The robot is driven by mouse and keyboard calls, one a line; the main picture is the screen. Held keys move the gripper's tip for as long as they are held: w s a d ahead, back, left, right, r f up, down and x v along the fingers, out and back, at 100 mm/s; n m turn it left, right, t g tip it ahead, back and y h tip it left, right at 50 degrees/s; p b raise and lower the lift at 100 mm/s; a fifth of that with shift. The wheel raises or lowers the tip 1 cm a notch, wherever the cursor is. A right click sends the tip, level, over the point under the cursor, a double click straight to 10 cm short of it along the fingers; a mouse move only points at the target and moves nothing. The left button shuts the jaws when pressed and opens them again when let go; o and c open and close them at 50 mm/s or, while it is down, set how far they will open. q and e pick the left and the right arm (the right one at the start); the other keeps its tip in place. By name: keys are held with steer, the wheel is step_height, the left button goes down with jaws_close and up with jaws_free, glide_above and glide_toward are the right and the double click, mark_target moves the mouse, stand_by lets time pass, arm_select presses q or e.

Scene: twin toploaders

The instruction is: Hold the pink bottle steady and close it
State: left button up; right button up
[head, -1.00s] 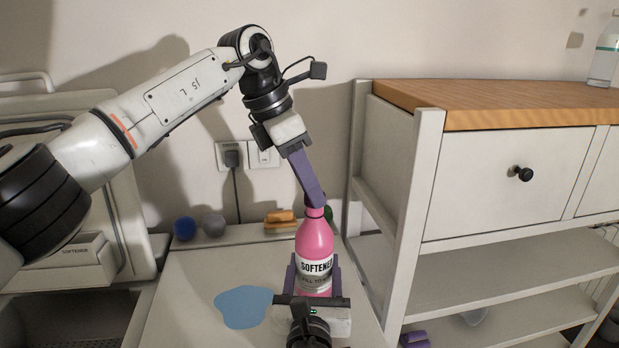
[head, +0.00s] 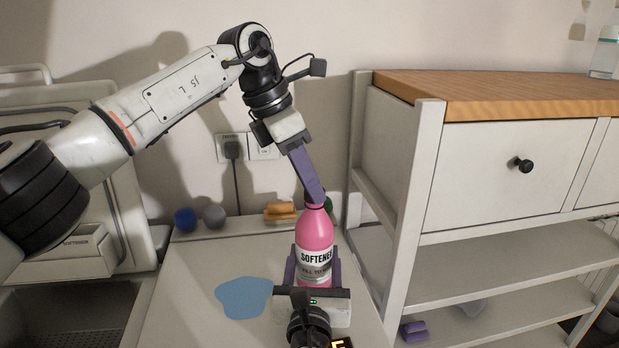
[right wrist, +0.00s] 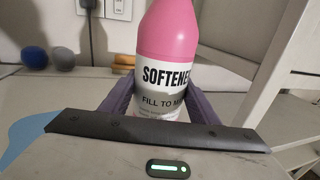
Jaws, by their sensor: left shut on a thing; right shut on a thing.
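The pink bottle (head: 315,232) stands upright on the white machine top, with a white label reading SOFTENER. It also shows in the right wrist view (right wrist: 168,35), where its neck and top are out of the picture. My left gripper (head: 316,198) reaches down from above and is shut at the bottle's top, on a dark cap (head: 308,197) that its fingers largely hide. My right gripper (head: 317,272) is low at the front, its purple fingers on both sides of the bottle's lower body, shut on it.
A flat blue patch (head: 243,298) lies left of the bottle. A blue ball (head: 185,219), a grey ball (head: 214,215) and an orange-brown object (head: 279,212) sit along the back edge. A white shelf unit (head: 430,190) with a wooden top stands close on the right.

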arm_select(q)
steer(key=shift+f, duration=0.15)
arm_select(e)
jaws_close()
arm_select(q)
steer(key=shift+w+m+g, duration=0.2)
steer(key=shift+m+g, duration=0.2)
steer(key=shift+m, duration=1.2)
steer(key=o, duration=1)
steer(key=shift+o, duration=0.2)
steer(key=o, duration=0.5)
steer(key=shift+s, duration=0.1)
